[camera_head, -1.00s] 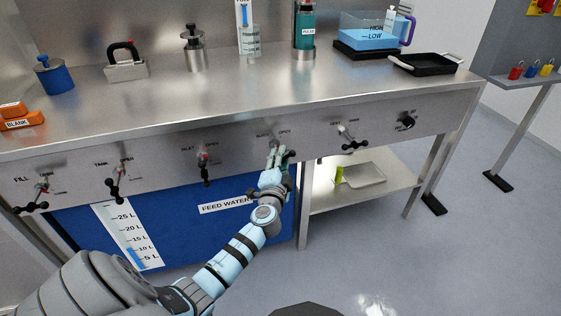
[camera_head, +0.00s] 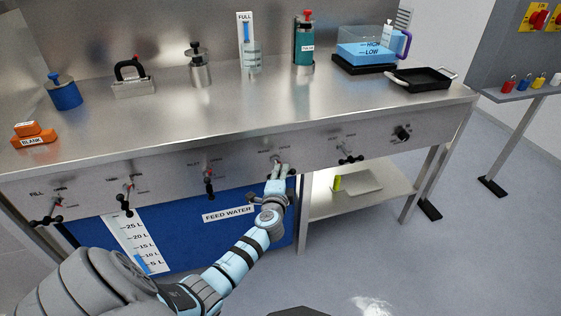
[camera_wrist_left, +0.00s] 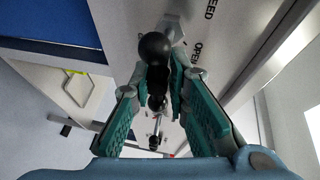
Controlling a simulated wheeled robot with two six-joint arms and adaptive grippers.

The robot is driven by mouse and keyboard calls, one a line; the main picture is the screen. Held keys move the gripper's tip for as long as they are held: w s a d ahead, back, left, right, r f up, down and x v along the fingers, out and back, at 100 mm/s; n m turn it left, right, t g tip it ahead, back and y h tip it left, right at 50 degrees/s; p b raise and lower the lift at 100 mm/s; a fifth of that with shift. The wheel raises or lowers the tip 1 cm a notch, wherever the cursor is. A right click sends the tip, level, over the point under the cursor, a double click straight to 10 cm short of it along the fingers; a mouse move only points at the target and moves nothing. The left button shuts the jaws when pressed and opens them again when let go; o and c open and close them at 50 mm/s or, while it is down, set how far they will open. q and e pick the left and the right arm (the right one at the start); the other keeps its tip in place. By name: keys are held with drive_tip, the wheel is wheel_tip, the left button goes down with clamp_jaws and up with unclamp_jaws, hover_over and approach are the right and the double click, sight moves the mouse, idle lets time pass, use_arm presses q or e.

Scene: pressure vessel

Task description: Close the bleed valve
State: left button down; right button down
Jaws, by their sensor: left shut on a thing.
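The bleed valve is on the front panel of the steel bench, the fourth handle from the left in the head view. My left gripper (camera_head: 279,168) is at it and hides most of its handle there. In the left wrist view the valve's black-knobbed handle (camera_wrist_left: 155,48) lies between the two teal finger pads of my left gripper (camera_wrist_left: 172,72), which is shut on it. The panel lettering "EED" and "OPEN" shows beside it. The exact angle of the handle is hard to tell. My right gripper is not in view.
Other valves sit along the panel: fill (camera_head: 47,211), tank (camera_head: 126,197), inlet (camera_head: 208,180) and vent (camera_head: 349,155), with a black knob (camera_head: 403,133) at the right. A blue feed water tank (camera_head: 185,240) is below. A lower shelf (camera_head: 385,195) is to the right.

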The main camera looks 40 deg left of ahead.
use_arm(q)
drive_tip(key=shift+s+f, duration=0.1)
drive_tip(key=shift+f, duration=0.15)
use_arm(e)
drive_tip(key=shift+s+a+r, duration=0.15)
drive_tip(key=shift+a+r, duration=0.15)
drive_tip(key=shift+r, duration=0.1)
use_arm(q)
drive_tip(key=c, duration=1.7)
unclamp_jaws()
drive_tip(key=shift+o, duration=0.2)
drive_tip(key=v, duration=1.1)
drive_tip(key=shift+s+d+r, duration=0.2)
drive_tip(key=shift+d, duration=0.05)
